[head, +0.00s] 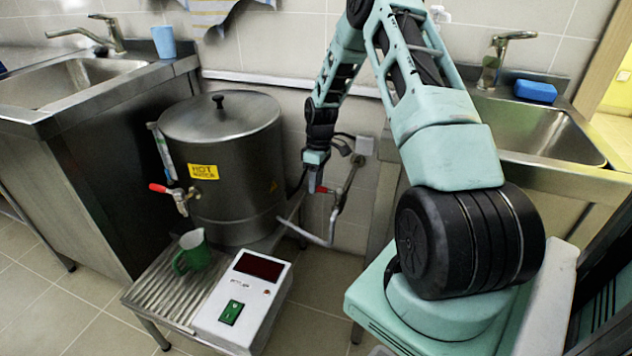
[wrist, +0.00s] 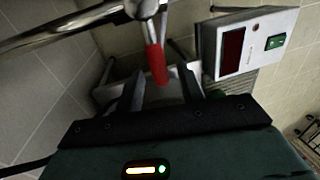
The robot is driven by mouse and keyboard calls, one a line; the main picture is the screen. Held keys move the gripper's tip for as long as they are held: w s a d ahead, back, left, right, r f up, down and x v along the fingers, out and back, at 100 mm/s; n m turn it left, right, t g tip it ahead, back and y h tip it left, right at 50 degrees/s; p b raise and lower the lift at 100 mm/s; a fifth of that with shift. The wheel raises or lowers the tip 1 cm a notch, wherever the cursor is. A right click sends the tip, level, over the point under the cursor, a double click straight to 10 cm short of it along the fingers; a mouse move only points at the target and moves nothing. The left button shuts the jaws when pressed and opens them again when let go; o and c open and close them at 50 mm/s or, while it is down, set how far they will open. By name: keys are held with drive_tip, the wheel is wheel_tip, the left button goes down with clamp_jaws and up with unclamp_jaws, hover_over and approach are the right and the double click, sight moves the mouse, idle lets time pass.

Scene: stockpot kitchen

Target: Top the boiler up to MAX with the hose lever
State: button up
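The steel boiler (head: 225,150) with a lid and a yellow hot-water label stands in the middle of the head view. A sight gauge (head: 163,152) runs up its left side; its level and MAX mark are too small to read. The red hose lever (head: 322,189) is on the pipework to the boiler's right, and it also shows in the wrist view (wrist: 156,63). My gripper (head: 314,180) is at this lever. In the wrist view my gripper (wrist: 160,85) has its fingers apart, with the lever's red end between or just beyond the tips; contact cannot be told.
A red-handled tap (head: 160,188) is on the boiler's front. A green jug (head: 192,252) stands on the ribbed drain tray (head: 165,300). A white control box (head: 243,302) with a dark display and green switch sits beside it. Sinks flank both sides.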

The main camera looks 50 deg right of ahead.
clamp_jaws()
drive_tip(key=shift+a+r, duration=0.1)
drive_tip(key=shift+s+a+r+n+p, duration=0.15)
drive_tip(key=shift+a+n+p, duration=0.25)
drive_tip(key=shift+n+p, duration=0.55)
drive_tip(key=s+a+n+g+h+p, duration=0.1)
drive_tip(key=s+a+n+p, duration=0.3)
drive_tip(key=n+p, duration=0.5)
drive_tip(key=shift+s+n+h, duration=0.6)
drive_tip(key=shift+s+n, duration=0.8)
drive_tip(key=shift+n, duration=0.35)
drive_tip(key=shift+f, duration=0.2)
